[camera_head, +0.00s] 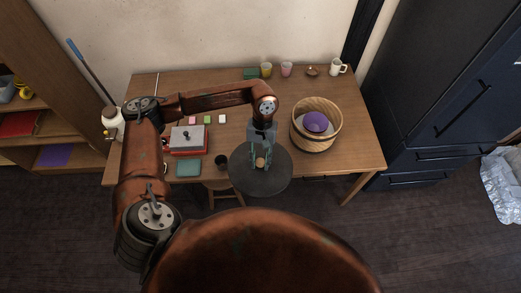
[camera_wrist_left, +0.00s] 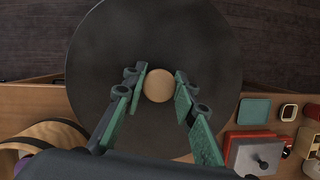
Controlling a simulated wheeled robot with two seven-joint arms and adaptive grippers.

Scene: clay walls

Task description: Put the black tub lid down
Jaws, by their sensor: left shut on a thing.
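The black tub lid (camera_head: 246,180) is a wide dark disc with a round wooden knob (camera_wrist_left: 158,86) at its middle. My left gripper (camera_head: 260,164) is over the disc and shut on the knob, with a green-padded finger on each side of it. In the left wrist view the lid (camera_wrist_left: 110,45) fills the middle, and my left gripper (camera_wrist_left: 160,84) reaches over it. The lid overlaps the table's front edge in the head view and hides part of a stool below. My right gripper is not in view.
The wooden table (camera_head: 345,150) has a woven basket (camera_head: 302,133) holding a purple ball (camera_head: 316,121), right of the lid. A red box (camera_head: 188,150) with a grey top lies left. Cups and a mug (camera_head: 337,67) stand along the back. Bare tabletop shows behind the lid.

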